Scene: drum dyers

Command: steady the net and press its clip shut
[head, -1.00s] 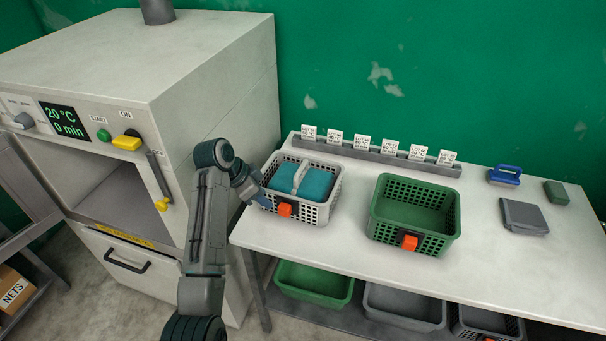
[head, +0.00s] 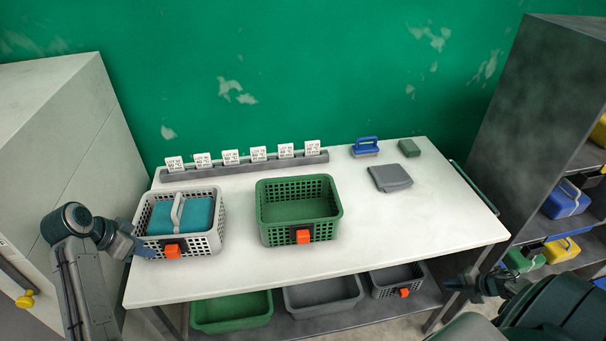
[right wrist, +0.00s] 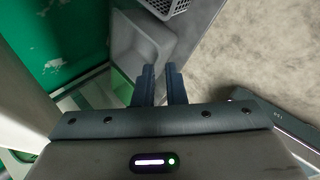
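A light grey perforated basket (head: 216,238) stands on the left of the table, with a teal block (head: 197,214) and a grey strap or handle (head: 177,211) in it. An orange clip (head: 173,251) sits on its front. A green perforated basket (head: 264,232) beside it is empty and has its own orange clip (head: 303,237). I cannot tell which basket is called the net. My left gripper (head: 142,250) is at the grey basket's left front corner; its fingertips are too small to read. My right gripper (head: 470,289) is off the table's right front, open and empty in the right wrist view (right wrist: 163,86).
A rail of label cards (head: 245,164) runs along the back. A blue-handled tool (head: 365,147), a green block (head: 409,147) and a folded grey cloth (head: 390,177) lie at the back right. Bins (head: 232,311) sit underneath. A shelf unit (head: 560,110) stands right. The table's right front is clear.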

